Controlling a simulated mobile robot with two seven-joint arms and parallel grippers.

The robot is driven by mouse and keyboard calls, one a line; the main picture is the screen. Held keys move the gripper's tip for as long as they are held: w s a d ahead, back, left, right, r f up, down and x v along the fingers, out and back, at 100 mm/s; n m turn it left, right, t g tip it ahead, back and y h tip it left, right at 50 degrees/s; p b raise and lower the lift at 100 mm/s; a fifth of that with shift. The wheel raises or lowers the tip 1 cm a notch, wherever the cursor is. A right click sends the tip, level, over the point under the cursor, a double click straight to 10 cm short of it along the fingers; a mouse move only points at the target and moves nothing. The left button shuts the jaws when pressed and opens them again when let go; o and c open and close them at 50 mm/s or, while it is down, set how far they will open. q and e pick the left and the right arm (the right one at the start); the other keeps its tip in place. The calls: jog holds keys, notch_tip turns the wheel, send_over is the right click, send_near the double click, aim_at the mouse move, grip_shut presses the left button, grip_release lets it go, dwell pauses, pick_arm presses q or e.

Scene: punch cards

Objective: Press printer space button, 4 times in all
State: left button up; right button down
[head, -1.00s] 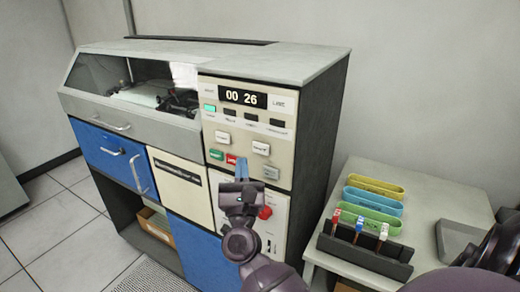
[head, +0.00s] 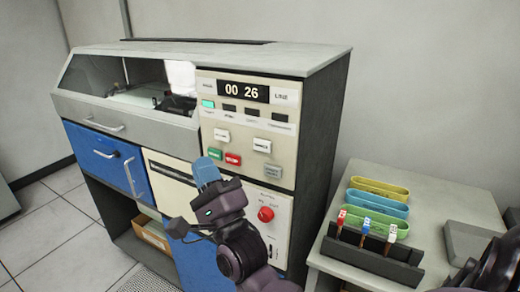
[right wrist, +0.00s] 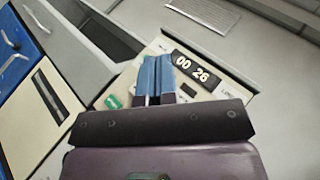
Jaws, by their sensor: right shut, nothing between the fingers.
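The printer (head: 320,130) is a tall cabinet with a cream control panel on its right part. Its display (head: 243,94) reads 00 26. Below are a white button (head: 222,135), a second white button (head: 262,145), a green button (head: 215,153), a red button (head: 232,159) and a grey button (head: 272,171). Their labels are too small to tell which is space. My right gripper (head: 206,170), with blue fingers, is shut and empty before the panel's left edge, just below the green button. In the right wrist view its fingertips (right wrist: 158,66) point towards the panel. My left gripper is not in view.
A red knob (head: 266,214) sits on the lower panel. At right, a side table (head: 455,212) carries yellow, blue and green trays (head: 378,189) and a black holder (head: 372,256) with several small tools. A slanted window (head: 105,76) covers the printer's left part.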

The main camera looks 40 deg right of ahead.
aim_at(262, 146)
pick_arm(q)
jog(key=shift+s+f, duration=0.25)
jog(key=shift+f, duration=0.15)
pick_arm(e)
jog(key=d+f+n+g+h, duration=0.3)
jog(key=d+n+g+h, duration=0.2)
jog(key=n+g+h, duration=0.1)
jog(key=shift+s+d+f+n+g, duration=0.2)
jog(key=shift+f+n+g, duration=0.1)
jog(key=shift+g, duration=0.2)
pick_arm(q)
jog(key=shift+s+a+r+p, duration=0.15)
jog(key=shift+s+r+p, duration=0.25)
jog(key=shift+p, duration=0.3)
pick_arm(e)
jog(key=w+d, duration=0.1)
jog(key=d, duration=0.1)
jog(key=w+d, duration=0.1)
jog(key=d, duration=0.2)
jog(key=w+d, duration=0.1)
jog(key=d, duration=0.2)
jog(key=shift+w, duration=0.2)
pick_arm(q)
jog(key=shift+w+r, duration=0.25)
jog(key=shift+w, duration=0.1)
